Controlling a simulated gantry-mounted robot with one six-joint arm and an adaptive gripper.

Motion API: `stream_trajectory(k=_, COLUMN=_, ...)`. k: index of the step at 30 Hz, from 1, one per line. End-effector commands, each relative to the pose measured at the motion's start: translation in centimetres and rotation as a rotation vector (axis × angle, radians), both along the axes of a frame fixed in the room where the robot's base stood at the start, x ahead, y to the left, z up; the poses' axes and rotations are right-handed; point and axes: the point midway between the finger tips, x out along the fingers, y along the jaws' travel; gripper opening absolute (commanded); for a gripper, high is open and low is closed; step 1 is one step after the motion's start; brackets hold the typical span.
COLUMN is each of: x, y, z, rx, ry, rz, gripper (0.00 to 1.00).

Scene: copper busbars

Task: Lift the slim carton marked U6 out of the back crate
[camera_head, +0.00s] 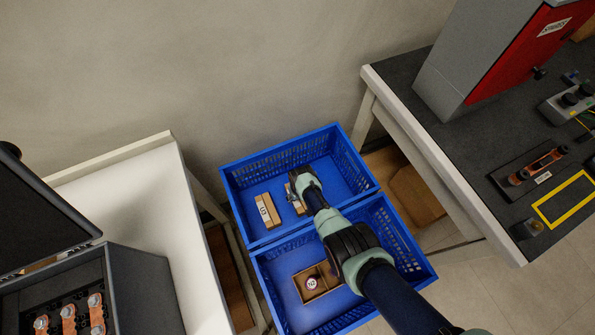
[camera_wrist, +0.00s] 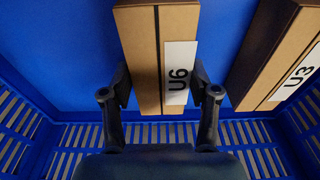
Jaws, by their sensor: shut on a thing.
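The slim brown carton marked U6 (camera_wrist: 145,60) stands between the two fingers of my gripper (camera_wrist: 160,84) in the wrist view, its white label facing the camera. My gripper is shut on it, one finger on each long side. In the head view the gripper (camera_head: 300,181) reaches down into the blue back crate (camera_head: 232,176), and the carton is mostly hidden beneath it. I cannot tell whether the carton touches the crate floor.
A similar carton marked U3 (camera_head: 267,210) lies beside it in the back crate, to the right in the wrist view (camera_wrist: 272,58). Tables flank both crates.

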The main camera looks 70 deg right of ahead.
Motion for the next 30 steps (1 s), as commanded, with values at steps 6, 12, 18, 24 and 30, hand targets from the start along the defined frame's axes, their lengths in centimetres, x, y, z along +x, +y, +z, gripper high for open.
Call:
stream_trajectory(k=6, x=0.1, y=-0.1, z=2.6, rx=-0.001, ry=-0.001, rz=0.000, gripper=0.27)
stream_trajectory(k=12, x=0.0, y=0.0, z=4.9, rx=-0.001, ry=-0.001, rz=0.000, gripper=0.27)
stream_trajectory(k=18, x=0.0, y=0.0, z=5.0, rx=0.000, ry=0.000, rz=0.000, gripper=0.27)
stream_trajectory(k=24, x=0.0, y=0.0, z=5.3, rx=-0.001, ry=-0.001, rz=0.000, gripper=0.27)
stream_trajectory(k=30, x=0.1, y=-0.1, z=8.6, rx=-0.001, ry=-0.001, rz=0.000, gripper=0.27)
